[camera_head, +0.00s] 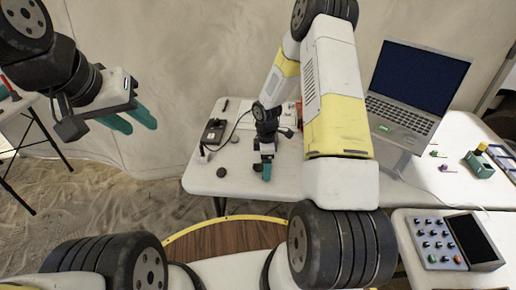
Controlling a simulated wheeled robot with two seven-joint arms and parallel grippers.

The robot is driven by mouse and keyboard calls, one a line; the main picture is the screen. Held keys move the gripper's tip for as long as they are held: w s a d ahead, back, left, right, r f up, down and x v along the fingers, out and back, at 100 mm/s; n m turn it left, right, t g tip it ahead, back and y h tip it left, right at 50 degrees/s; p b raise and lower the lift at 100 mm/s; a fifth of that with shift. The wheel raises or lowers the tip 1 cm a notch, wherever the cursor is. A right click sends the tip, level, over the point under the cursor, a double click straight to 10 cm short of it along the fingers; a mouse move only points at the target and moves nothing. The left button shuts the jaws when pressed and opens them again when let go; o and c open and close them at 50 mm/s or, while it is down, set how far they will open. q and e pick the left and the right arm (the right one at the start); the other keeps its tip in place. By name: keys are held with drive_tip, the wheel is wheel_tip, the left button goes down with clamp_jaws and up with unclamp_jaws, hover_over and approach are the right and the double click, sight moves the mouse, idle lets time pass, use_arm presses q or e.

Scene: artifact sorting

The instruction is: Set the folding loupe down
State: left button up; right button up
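I cannot make out the folding loupe for certain in the head view. My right gripper (264,172) points down over the white table (240,183) near its front edge, with its teal fingertips close to the tabletop. The fingers look close together, but whether they are shut or hold anything is too small to tell. My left gripper (131,119) hangs in the air at the upper left, left of the table. Its two teal fingers are apart with nothing between them.
On the table lie a small dark disc (221,172), a black device with a cable (214,132) and a black pen-like item (225,105). A laptop (412,92) stands at the right. A button panel (441,243) is at the lower right. The front-left tabletop is mostly clear.

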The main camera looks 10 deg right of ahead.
drive_tip(key=shift+f, duration=0.1)
drive_tip(key=o, duration=1.2)
drive_tip(key=shift+c, duration=0.2)
